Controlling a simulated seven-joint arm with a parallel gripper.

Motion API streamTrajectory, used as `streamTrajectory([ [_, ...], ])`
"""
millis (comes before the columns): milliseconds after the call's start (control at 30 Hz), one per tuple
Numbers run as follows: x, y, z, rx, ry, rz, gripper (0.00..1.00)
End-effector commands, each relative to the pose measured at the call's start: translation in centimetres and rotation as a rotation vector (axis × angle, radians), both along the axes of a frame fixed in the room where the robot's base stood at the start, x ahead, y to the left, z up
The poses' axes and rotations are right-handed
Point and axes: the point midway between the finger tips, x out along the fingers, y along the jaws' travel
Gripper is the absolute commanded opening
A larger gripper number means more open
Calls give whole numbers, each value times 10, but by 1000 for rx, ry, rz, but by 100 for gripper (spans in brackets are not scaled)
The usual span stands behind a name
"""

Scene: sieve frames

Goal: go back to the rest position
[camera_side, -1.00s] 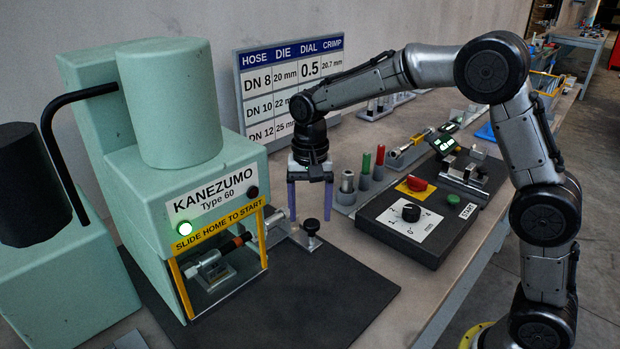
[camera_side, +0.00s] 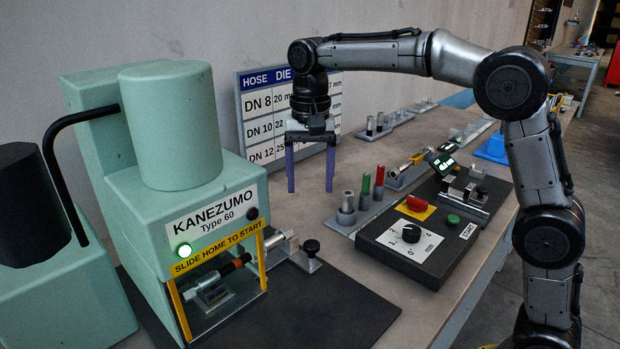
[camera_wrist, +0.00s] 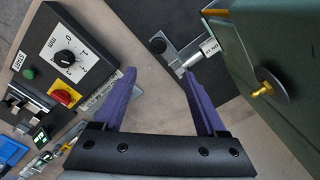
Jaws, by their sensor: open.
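My gripper (camera_side: 310,172) hangs above the bench between the green press (camera_side: 185,215) and the control box (camera_side: 435,240). Its two purple fingers point down, spread apart, with nothing between them. In the wrist view my gripper (camera_wrist: 160,95) is also open and empty, over bare bench top. A fitting with a dark and orange part (camera_side: 235,265) sits behind the yellow-edged opening. A slide with a black knob (camera_side: 311,248) stands at the press's right side, below and apart from my fingers.
The control box has a dial (camera_side: 411,233), a red switch (camera_side: 416,204) and a green button (camera_side: 453,220). Several coloured pins (camera_side: 379,178) stand upright behind it. The chart board (camera_side: 262,125) leans at the wall, partly hidden by my arm. A dark mat (camera_side: 340,310) lies in front.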

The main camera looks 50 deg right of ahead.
Motion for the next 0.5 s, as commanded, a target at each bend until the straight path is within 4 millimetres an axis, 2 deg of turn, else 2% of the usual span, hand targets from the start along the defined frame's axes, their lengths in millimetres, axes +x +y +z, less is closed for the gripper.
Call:
streamTrajectory([
  [133,-2,-2,7,2,-18,-5,74],
  [267,-19,-9,39,8,-84,-16,74],
  [400,-67,-19,67,12,-151,-22,74],
  [500,-103,-26,75,10,-202,11,74],
])
